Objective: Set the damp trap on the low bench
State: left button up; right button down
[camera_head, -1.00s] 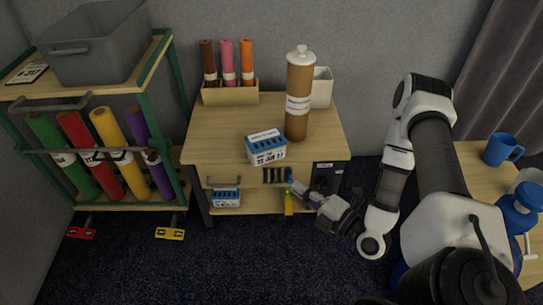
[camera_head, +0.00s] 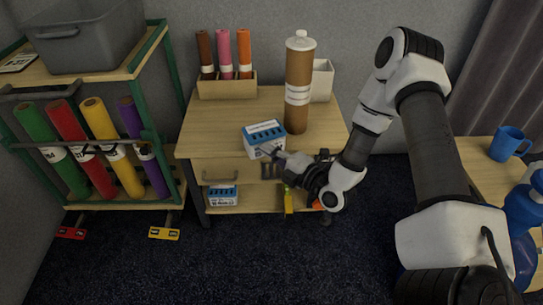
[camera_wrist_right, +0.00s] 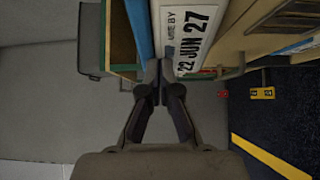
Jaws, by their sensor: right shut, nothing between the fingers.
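A similar blue-and-white box (camera_head: 223,196) stands on the shelf below. My right gripper (camera_head: 277,154) is shut and empty, its fingertips at the front of the upper box. In the right wrist view the closed fingertips (camera_wrist_right: 158,84) are close to a white label (camera_wrist_right: 196,40) with a printed date; I cannot tell if they touch. My left gripper is out of view.
A tall brown canister (camera_head: 298,85) stands right behind the upper box. A holder with coloured rolls (camera_head: 227,87) and a white bin (camera_head: 321,82) are at the back. A green-framed rack (camera_head: 146,90) is at left. A side table with a blue mug (camera_head: 508,144) is at right.

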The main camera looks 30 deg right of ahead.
aim_at(268, 124)
jog(key=w+d+p, duration=0.1)
jog(key=w+d, duration=0.1)
jog(key=w, duration=0.1)
jog(key=w+d, duration=0.2)
jog(key=w, duration=0.1)
jog(key=w+d+p, duration=0.1)
jog(key=w+d, duration=0.1)
jog(key=w, duration=0.1)
jog(key=shift+w+p, duration=0.25)
jog(key=shift+p, duration=0.05)
jog(key=shift+a, duration=0.1)
